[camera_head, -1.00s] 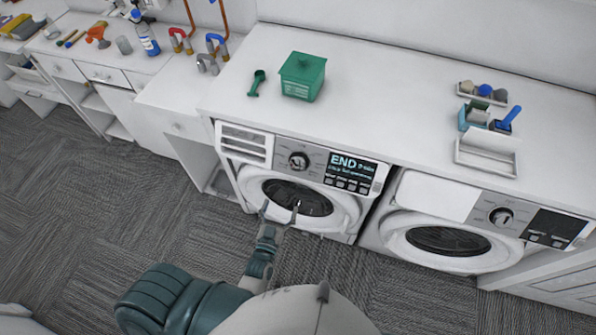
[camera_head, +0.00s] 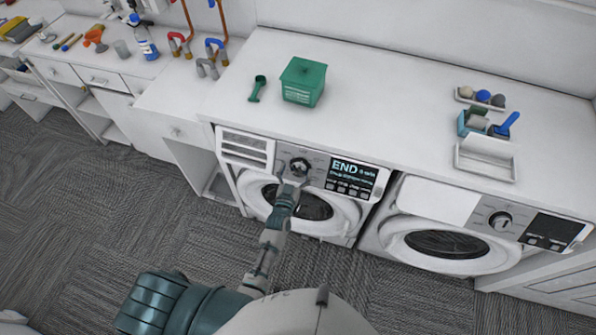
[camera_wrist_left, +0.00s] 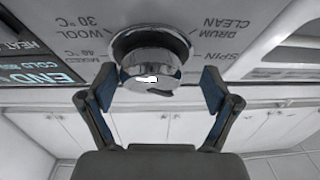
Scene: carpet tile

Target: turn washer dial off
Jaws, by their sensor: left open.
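The left washer (camera_head: 235,147) has a round chrome dial (camera_head: 299,166) on its panel, beside a lit display (camera_head: 352,178) that reads END. My left gripper (camera_head: 293,179) is at the panel, just in front of this dial, and partly covers it. In the left wrist view the dial (camera_wrist_left: 152,68) lies between the two blue-padded fingertips (camera_wrist_left: 158,90). The fingers are open, with a gap visible on each side of the dial. The printing around the dial appears upside down there. My right gripper is not in view.
A second machine (camera_head: 452,217) with its own dial (camera_head: 500,221) stands to the right. The white counter (camera_head: 390,115) above holds a green box (camera_head: 303,82), a green scoop (camera_head: 257,88) and a white tray (camera_head: 485,158). The carpet floor (camera_head: 70,215) at the left is clear.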

